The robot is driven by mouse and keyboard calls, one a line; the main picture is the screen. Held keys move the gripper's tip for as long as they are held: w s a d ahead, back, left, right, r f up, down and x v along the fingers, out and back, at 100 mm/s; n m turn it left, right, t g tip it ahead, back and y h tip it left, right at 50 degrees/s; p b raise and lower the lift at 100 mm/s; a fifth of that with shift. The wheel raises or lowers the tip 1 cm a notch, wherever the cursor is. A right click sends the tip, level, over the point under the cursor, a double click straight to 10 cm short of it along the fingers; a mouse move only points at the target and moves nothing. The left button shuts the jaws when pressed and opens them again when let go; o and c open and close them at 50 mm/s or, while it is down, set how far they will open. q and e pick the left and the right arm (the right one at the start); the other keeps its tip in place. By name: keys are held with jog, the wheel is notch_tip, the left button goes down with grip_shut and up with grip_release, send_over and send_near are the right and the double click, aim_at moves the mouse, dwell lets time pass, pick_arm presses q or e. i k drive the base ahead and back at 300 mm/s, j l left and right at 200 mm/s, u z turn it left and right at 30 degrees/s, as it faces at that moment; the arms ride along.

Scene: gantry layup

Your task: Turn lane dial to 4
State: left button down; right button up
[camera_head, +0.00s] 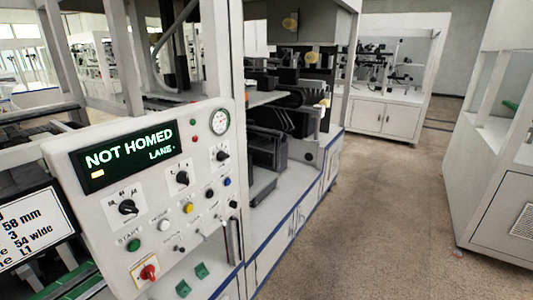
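A white control panel (175,215) stands at the left, tilted in view. Its dark screen (128,157) reads "NOT HOMED" and "LANE" in green-white letters, with a small mark after LANE that I cannot read. Three black rotary dials sit below and right of the screen: a left one (127,206), a middle one (182,178) and a right one (222,155). Their labels are too small to read, so I cannot tell which is the lane dial or its setting. Neither of my grippers is in view.
A partly cut-off sign (34,229) stands left. Open brown floor (370,220) lies right, before a white cabinet (495,205).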

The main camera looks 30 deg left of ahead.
aim_at(221, 155)
jog(key=u, duration=1.65)
